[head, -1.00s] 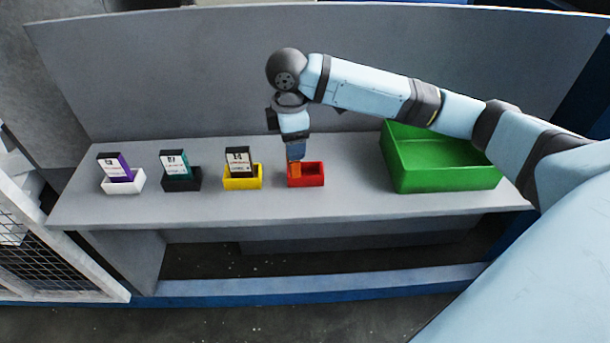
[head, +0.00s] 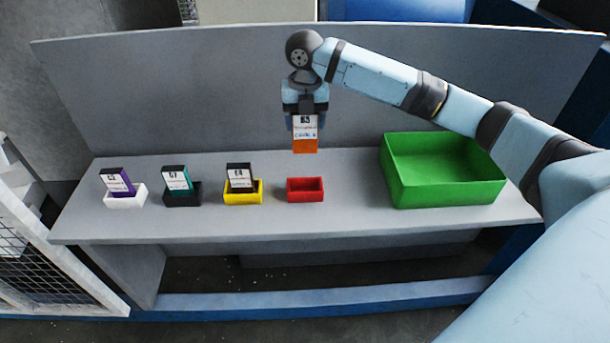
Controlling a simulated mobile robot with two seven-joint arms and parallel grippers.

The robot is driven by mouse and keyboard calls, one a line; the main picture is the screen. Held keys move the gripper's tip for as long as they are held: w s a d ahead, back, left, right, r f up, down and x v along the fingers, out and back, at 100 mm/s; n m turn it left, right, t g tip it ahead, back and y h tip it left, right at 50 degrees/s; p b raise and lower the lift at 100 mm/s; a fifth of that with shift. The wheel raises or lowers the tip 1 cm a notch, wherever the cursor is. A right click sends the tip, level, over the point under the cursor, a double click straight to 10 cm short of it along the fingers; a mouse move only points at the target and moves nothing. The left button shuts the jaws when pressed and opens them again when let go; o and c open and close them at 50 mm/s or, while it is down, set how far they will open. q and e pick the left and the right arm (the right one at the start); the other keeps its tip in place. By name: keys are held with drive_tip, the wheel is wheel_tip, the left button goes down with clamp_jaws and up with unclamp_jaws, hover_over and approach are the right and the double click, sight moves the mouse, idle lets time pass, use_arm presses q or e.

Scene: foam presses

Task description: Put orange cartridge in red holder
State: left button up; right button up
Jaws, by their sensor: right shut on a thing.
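The orange cartridge (head: 305,146) has a white label and hangs upright from my right gripper (head: 305,112), which is shut on its upper part. It is in the air above the red holder (head: 306,196), apart from it. The red holder is a small open box on the grey shelf and looks empty. My left gripper is not in the head view.
A yellow holder (head: 243,198), a black holder (head: 183,200) and a white holder (head: 126,203) stand in a row to the left, each with a cartridge. A green bin (head: 450,196) stands to the right. The grey shelf (head: 345,205) is bare between red holder and bin.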

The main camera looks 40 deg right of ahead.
wheel_tip(320, 180, down, 16)
drive_tip(key=shift+r+p, duration=0.25)
drive_tip(key=shift+p, duration=0.25)
drive_tip(key=shift+f, duration=0.1)
drive_tip(key=o, duration=0.9)
drive_tip(key=shift+o, duration=0.2)
